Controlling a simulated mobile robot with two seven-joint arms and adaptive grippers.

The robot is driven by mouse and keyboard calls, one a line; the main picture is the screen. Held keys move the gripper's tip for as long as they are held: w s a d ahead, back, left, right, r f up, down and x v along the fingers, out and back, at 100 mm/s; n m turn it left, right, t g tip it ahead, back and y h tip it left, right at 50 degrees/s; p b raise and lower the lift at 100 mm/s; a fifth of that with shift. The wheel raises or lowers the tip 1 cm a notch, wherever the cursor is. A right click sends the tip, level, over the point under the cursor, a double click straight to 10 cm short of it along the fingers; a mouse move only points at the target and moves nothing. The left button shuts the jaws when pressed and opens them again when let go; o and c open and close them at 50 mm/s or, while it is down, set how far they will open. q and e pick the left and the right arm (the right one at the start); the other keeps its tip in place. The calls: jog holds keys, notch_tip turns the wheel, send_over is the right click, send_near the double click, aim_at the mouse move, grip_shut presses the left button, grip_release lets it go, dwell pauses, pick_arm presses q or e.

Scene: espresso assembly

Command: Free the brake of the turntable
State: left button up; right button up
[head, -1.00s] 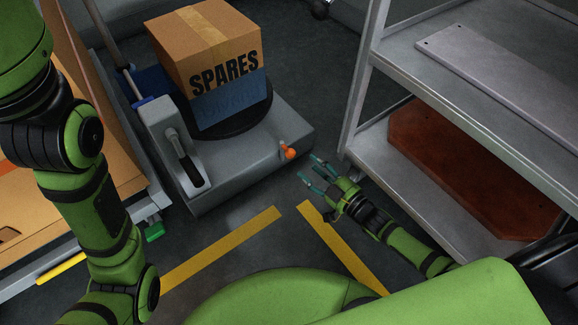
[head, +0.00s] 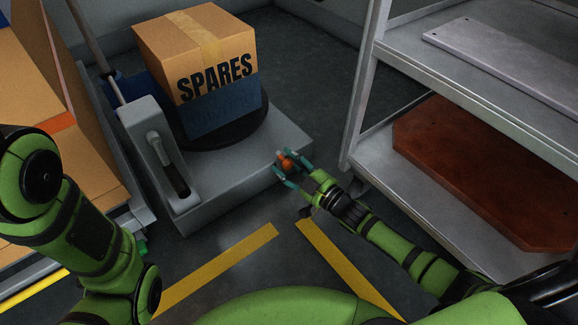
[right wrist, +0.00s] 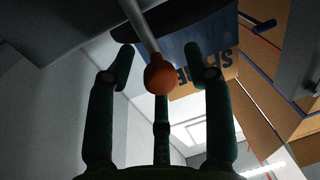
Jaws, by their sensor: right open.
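The turntable is a dark round disc (head: 232,137) on a grey base (head: 232,170), with a cardboard box marked SPARES (head: 205,60) on it. A small orange knob (head: 285,161) sits at the base's right front corner. In the right wrist view the orange knob (right wrist: 160,76) is on the end of a metal rod (right wrist: 138,22). My right gripper (head: 288,170) is open, its teal fingers around the knob. In the right wrist view the fingers stand on either side of it, apart from it. My left gripper is out of view; only my left arm shows.
A grey lever housing (head: 158,150) stands at the base's left. A grey shelf rack (head: 365,100) on the right holds a red-brown board (head: 480,170) and a grey plate (head: 510,65). Yellow floor strips (head: 220,268) mark the floor in front.

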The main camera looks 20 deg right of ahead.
grip_shut()
jog(key=shift+d, duration=0.1)
jog(key=shift+w+d+f+m+t, duration=0.2)
jog(key=shift+d+m, duration=0.45)
jog(key=shift+m, duration=0.55)
jog(key=shift+w+d+f+m+t, duration=0.1)
jog(key=shift+w+d+f+m, duration=0.35)
jog(key=shift+m, duration=0.75)
jog(key=shift+w+d+f+m+t, duration=0.1)
jog(key=shift+d+m, duration=0.7)
jog(key=shift+m, duration=0.4)
